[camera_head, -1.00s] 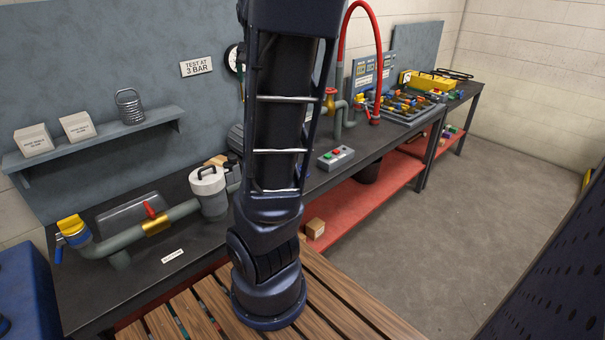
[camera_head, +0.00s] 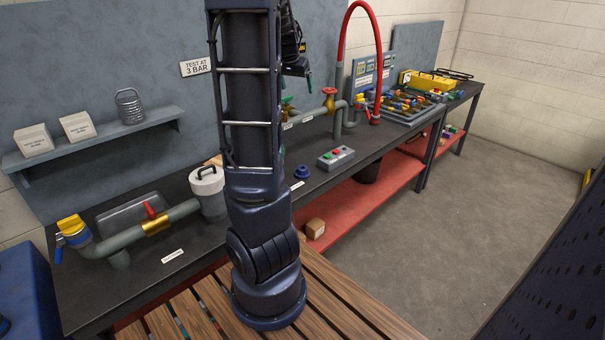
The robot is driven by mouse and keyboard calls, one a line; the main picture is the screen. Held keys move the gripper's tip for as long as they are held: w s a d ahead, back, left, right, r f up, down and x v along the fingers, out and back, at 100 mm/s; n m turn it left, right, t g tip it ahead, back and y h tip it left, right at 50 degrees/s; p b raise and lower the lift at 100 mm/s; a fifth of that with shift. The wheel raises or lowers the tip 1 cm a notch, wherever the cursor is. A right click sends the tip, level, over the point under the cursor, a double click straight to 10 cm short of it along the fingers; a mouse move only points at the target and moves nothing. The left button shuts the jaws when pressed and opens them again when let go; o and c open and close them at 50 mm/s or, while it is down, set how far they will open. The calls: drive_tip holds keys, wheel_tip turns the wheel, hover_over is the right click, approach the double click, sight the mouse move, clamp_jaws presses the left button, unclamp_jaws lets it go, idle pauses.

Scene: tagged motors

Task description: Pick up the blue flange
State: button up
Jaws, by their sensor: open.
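A small blue flange (camera_head: 301,172) sits on the dark bench top, just right of my arm and left of the button box. My gripper (camera_head: 299,70) shows in part behind my arm's upper links, at the upper middle. It is open, and its fingers are small and dark, hard to make out. It is above and apart from the blue flange, with nothing visible held in it.
A pipe with a yellow-and-blue end fitting (camera_head: 73,231) and a grey canister (camera_head: 208,190) stand left. A button box (camera_head: 336,157), a red-valved pipe (camera_head: 330,100) and a red hose (camera_head: 344,40) stand right. Bench top around the flange looks clear.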

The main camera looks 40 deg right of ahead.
approach(302, 168)
drive_tip(key=shift+w+x, duration=0.2)
drive_tip(key=shift+x, duration=2.4)
drive_tip(key=shift+s+x, duration=0.1)
drive_tip(key=shift+x, duration=1.2)
drive_tip(key=shift+s+x, duration=0.15)
drive_tip(key=shift+x, duration=1.15)
drive_tip(key=shift+d+r, duration=0.1)
drive_tip(key=shift+d, duration=0.05)
drive_tip(key=shift+c, duration=0.2)
drive_tip(key=c, duration=1.4)
drive_tip(key=shift+o, duration=0.2)
drive_tip(key=shift+r, duration=0.1)
